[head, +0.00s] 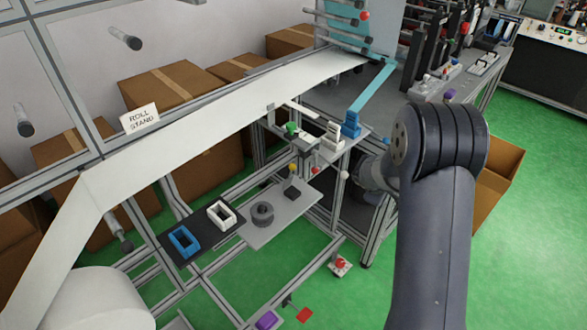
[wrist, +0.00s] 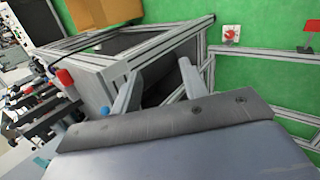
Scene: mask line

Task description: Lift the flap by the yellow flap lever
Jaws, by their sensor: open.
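A small yellow knob (head: 292,168), perhaps the tip of the flap lever, shows in the head view below the bench with the green and white parts. I cannot make out the flap itself. My gripper is mostly hidden behind my arm in the head view. In the wrist view its two pale fingers (wrist: 161,68) are apart with nothing between them. They point toward a grey metal frame (wrist: 170,52). The yellow knob is not visible in the wrist view, so its distance from my fingers is unclear.
A white web (head: 215,100) runs along the line from a large roll (head: 98,300). A lower shelf holds a blue frame (head: 184,241) and a white frame (head: 221,214). A red knob (head: 340,263) stands low down. Green floor (head: 400,80) is hidden by frames in places.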

